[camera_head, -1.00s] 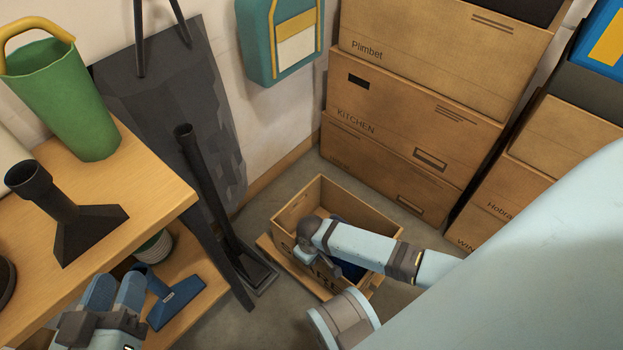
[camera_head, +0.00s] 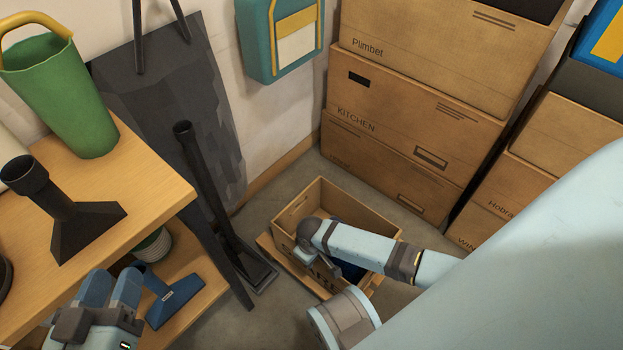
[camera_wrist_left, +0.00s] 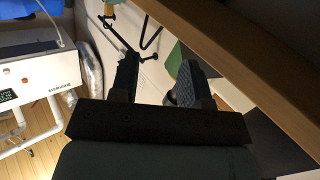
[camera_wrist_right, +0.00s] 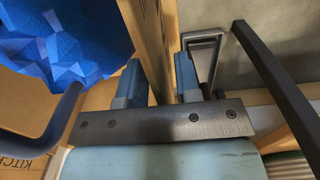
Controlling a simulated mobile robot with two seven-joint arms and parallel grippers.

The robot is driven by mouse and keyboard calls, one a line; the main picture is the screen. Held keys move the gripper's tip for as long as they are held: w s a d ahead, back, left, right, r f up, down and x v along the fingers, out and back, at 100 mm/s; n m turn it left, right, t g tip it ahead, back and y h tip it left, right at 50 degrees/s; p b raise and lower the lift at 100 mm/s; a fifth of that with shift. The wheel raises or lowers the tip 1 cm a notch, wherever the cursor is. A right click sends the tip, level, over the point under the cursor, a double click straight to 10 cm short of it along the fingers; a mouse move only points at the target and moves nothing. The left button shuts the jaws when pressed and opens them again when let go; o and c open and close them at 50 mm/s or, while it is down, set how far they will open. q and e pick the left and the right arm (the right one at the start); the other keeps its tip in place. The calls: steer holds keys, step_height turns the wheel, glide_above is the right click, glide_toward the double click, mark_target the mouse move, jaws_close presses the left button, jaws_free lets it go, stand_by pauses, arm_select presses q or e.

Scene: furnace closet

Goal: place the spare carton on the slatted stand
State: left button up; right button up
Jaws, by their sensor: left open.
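The spare carton (camera_head: 292,248) is an open brown box with dark lettering on its front, partly hidden by my right arm. Something blue lies inside. It is over the wooden slatted stand (camera_head: 266,243), whose edge shows past its left and front; I cannot tell if they touch. My right gripper (camera_head: 325,266) is at the carton's near wall. In the right wrist view the carton wall (camera_wrist_right: 152,38) runs between the fingers, which look closed on it. My left gripper (camera_head: 112,287) is open and empty beside the wooden shelf at lower left.
A black floor tool (camera_head: 215,195) stands left of the carton. Stacked boxes (camera_head: 400,120) stand behind it.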

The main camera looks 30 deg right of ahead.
step_height(320, 180, up, 4)
steer(key=shift+p, duration=0.95)
step_height(320, 180, up, 7)
steer(key=p, duration=0.3)
steer(key=shift+r, duration=0.2)
arm_select(q)
step_height(320, 180, up, 7)
steer(key=n+t, duration=0.1)
steer(key=t, duration=0.1)
steer(key=shift+s, duration=0.35)
steer(key=shift+a+f, duration=0.1)
